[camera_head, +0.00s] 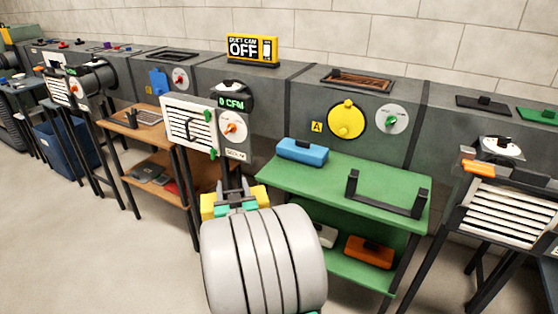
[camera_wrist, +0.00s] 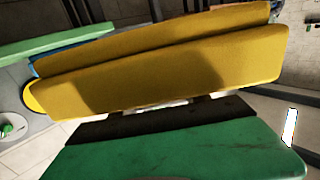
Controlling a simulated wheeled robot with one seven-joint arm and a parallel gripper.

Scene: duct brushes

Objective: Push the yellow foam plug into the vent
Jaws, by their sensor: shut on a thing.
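My gripper (camera_head: 236,203) is in front of the benches, at the left end of the green table, and is shut on the yellow foam plug (camera_head: 262,193). The plug is mostly hidden by my gripper in the head view, with yellow showing on both sides. In the wrist view the plug (camera_wrist: 170,70) is a long, tilted yellow block filling the upper middle, above a dark pad and a green finger part. A white louvred vent (camera_head: 178,110) stands behind and left of my gripper. Another white louvred vent (camera_head: 508,215) is at the right. I cannot tell which vent is meant.
The green table (camera_head: 315,180) holds a blue block (camera_head: 302,151) and a black bracket (camera_head: 386,205). An orange block (camera_head: 370,252) lies on its lower shelf. Behind is a grey duct with a yellow disc (camera_head: 346,119) beside a dial (camera_head: 391,119). A wooden table (camera_head: 150,135) stands left. Open floor lies front left.

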